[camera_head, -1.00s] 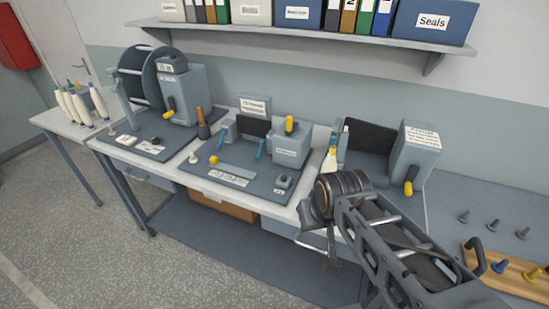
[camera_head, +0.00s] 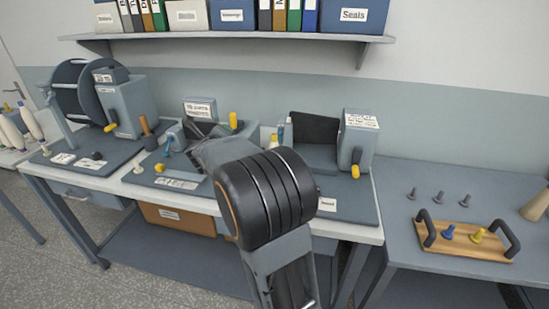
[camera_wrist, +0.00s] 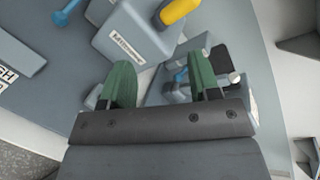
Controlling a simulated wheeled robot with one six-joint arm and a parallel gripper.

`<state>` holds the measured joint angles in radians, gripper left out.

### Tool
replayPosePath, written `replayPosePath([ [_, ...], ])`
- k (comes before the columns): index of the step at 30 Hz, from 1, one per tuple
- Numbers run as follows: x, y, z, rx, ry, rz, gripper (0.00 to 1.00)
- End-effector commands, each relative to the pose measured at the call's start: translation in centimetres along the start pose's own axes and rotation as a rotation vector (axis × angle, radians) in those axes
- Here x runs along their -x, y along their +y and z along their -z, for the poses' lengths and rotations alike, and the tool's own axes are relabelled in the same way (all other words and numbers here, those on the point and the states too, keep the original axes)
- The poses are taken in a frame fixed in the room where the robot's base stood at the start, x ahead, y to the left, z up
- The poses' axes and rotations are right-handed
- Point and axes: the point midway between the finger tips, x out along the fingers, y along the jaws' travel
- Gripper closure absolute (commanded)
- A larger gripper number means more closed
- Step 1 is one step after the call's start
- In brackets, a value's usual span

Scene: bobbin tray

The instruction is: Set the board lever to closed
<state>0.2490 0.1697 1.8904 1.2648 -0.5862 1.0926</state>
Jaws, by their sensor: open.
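The middle board carries a grey box (camera_wrist: 133,36) with a white label and a yellow lever (camera_wrist: 177,11) standing on it; the lever also shows in the head view (camera_head: 233,120). Its label is too small to read. A blue handle (camera_wrist: 64,15) is at the upper left of the wrist view. Another blue handle (camera_wrist: 181,75) shows between the fingertips, partly hidden. My gripper (camera_wrist: 161,72) is open, its two green fingers pointing at the board beside the labelled box, with nothing clearly held. In the head view my arm hides the gripper and much of this board.
A reel station (camera_head: 78,100) stands at the left, and a grey machine with a yellow knob (camera_head: 355,171) at the right. A shelf (camera_head: 230,37) with binders runs above.

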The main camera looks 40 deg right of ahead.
Motion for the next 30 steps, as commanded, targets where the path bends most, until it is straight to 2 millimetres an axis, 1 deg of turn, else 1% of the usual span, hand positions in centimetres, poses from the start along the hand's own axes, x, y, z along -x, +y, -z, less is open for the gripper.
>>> replayPosePath([
  [1, -2.0, 0.5, 2.6, -0.117, 0.102, 0.06, 0.44],
  [3, -3.4, 0.5, 5.3, -0.261, 0.221, 0.144, 0.44],
  [6, -4.5, 0.8, 8.5, -0.407, 0.351, 0.243, 0.44],
  [9, -5.1, 1.0, 10.5, -0.492, 0.433, 0.31, 0.44],
  [14, -6.2, 0.8, 12.3, -0.543, 0.484, 0.356, 0.44],
  [17, -7.5, 0.5, 13.3, -0.545, 0.488, 0.358, 0.44],
  [24, -11.4, -0.5, 15.7, -0.543, 0.486, 0.357, 0.44],
  [30, -14.1, -1.1, 17.4, -0.542, 0.484, 0.354, 0.44],
])
